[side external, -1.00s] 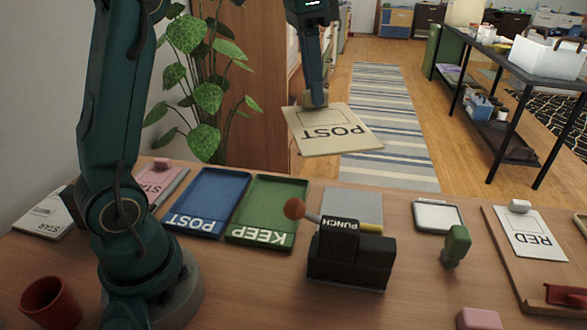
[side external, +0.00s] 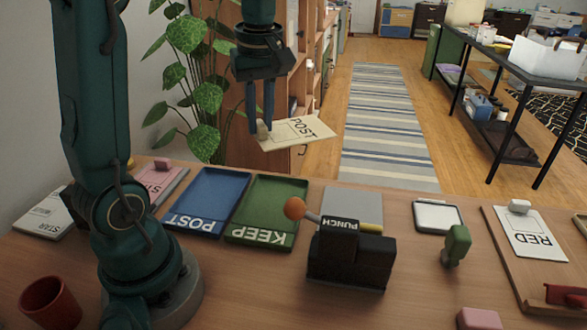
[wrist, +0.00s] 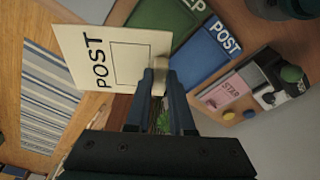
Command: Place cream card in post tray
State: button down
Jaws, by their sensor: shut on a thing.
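The cream card (side external: 298,131), printed POST, is held in the air by my gripper (side external: 261,132), above and behind the trays in the side view. My gripper is shut on a small tab at the card's edge. The wrist view shows the card (wrist: 98,62) reaching out from the fingertips (wrist: 158,78). The blue post tray (side external: 206,197) lies on the table, empty, its POST label at the near edge. It also shows in the wrist view (wrist: 200,62), to the right of the card. The card is not over the tray in the side view.
An empty green KEEP tray (side external: 268,204) lies right of the blue tray. A black punch (side external: 350,256) with an orange-knobbed lever stands in front. A pink STAR card (side external: 155,180) lies left of the blue tray. A leafy plant (side external: 195,90) stands behind.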

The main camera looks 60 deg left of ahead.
jog(key=s+a+f+n+g, duration=0.1)
jog(key=s+a+f+n, duration=0.2)
jog(key=s+n, duration=0.3)
jog(key=s+a+f+n+g, duration=0.1)
jog(key=s+a+f+n, duration=0.15)
jog(key=s+n, duration=0.3)
jog(key=shift+m+h, duration=0.25)
jog(key=shift+h, duration=0.05)
jog(key=f, duration=0.9)
jog(key=shift+s+f, duration=0.3)
jog(key=shift+f, duration=0.25)
jog(key=shift+f, duration=0.3)
jog(key=c, duration=0.8)
grip_release()
